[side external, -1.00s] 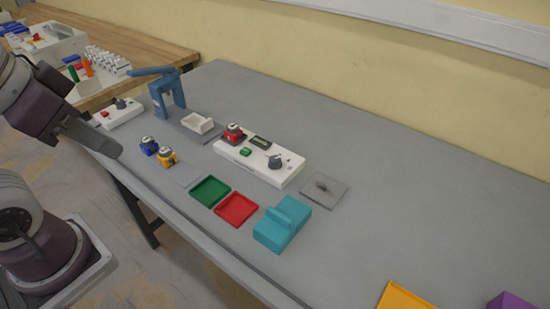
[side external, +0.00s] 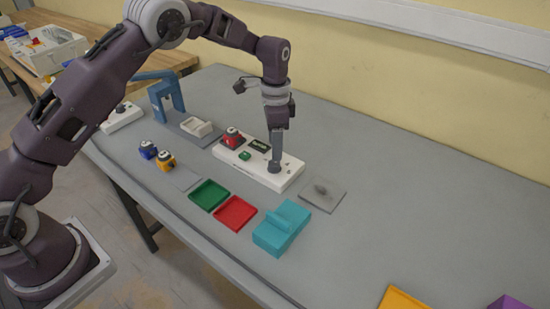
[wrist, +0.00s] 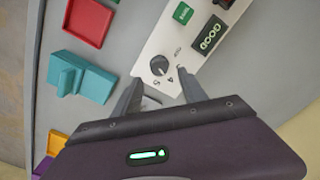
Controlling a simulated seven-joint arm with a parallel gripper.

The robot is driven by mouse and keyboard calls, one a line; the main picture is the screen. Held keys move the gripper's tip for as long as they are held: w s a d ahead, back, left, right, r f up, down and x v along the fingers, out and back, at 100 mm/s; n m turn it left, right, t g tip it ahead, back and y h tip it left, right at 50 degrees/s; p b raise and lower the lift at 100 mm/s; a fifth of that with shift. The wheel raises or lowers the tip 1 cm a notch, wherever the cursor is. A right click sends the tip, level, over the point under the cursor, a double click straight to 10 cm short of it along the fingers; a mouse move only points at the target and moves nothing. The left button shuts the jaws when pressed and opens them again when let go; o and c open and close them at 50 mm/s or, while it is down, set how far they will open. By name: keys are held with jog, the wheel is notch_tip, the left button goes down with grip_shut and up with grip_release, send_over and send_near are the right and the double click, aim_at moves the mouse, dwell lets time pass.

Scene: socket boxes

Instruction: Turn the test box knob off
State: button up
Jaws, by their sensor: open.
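The test box (side external: 290,176) is a white slab on the grey table. Its dark round knob (wrist: 159,65) shows in the wrist view, with small markings beside it. The box's screen (wrist: 210,34) reads "GOOD", and a green button (wrist: 183,13) is near it. My gripper (side external: 274,168) points down over the knob end of the box. In the wrist view its two fingers are apart, one on each side of the knob, and it holds nothing. In the side view the fingers hide the knob; contact cannot be told.
A red block (side external: 231,138) sits on the far end of the box. A teal block (side external: 281,228), a red tray (side external: 235,213), a green tray (side external: 209,195) and a grey plate (side external: 323,194) lie nearby. A blue press (side external: 166,97) stands behind. The table's right is mostly clear.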

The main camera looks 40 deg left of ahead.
aim_at(274, 166)
notch_tip(274, 166, down, 5)
jog(key=shift+f, duration=0.15)
jog(key=shift+c, duration=0.2)
grip_shut()
